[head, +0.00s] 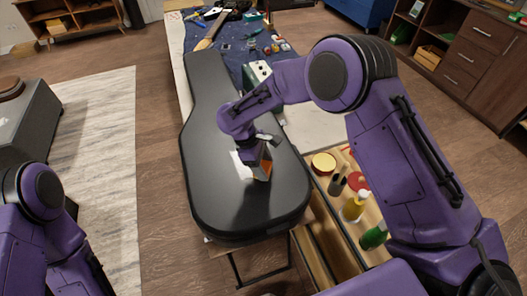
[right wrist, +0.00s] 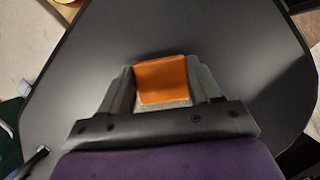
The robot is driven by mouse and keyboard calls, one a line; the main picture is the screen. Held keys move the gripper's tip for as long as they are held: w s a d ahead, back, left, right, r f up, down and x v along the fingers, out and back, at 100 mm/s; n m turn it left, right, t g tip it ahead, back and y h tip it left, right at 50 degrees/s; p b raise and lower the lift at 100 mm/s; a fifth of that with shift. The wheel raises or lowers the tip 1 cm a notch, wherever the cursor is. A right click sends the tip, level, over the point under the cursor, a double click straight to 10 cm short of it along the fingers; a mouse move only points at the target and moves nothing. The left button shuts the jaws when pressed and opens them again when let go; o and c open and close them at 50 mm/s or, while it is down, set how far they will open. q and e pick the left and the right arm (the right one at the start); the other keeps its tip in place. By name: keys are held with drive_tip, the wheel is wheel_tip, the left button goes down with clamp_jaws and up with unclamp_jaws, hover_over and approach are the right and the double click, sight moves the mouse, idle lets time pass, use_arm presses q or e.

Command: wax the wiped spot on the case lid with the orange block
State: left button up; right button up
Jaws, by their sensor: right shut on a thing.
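The closed black guitar case (head: 225,205) lies flat with its lid up, its narrow neck end pointing away from me. A pale, shiny patch (head: 241,165) shows on the lid just left of my right gripper (head: 262,172). My right gripper is shut on the orange block (head: 264,168). The block also shows between the two fingers in the right wrist view (right wrist: 162,80), with the black lid (right wrist: 225,45) behind it. The block is at or very close to the lid; I cannot tell whether it touches. My left gripper is out of the head view; only my left arm shows.
A workbench with a blue mat (head: 235,60) and tools lies beyond the case.

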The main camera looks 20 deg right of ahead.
drive_tip(key=shift+s+d+r, duration=0.1)
drive_tip(key=shift+s, duration=0.3)
wheel_tip(320, 180, up, 2)
drive_tip(key=shift+s+d+r+p, duration=0.15)
drive_tip(key=shift+r+p, duration=0.05)
drive_tip(key=shift+p, duration=0.85)
drive_tip(key=shift+w+a+r+p, duration=0.25)
drive_tip(key=shift+r+p, duration=0.15)
drive_tip(key=shift+p, duration=0.3)
wheel_tip(320, 180, up, 2)
drive_tip(key=shift+s+a+r+p, duration=0.1)
drive_tip(key=shift+a+p, duration=0.05)
drive_tip(key=shift+p, duration=0.95)
drive_tip(key=shift+r, duration=0.3)
drive_tip(key=shift+r+p, duration=0.45)
drive_tip(key=shift+r, duration=0.45)
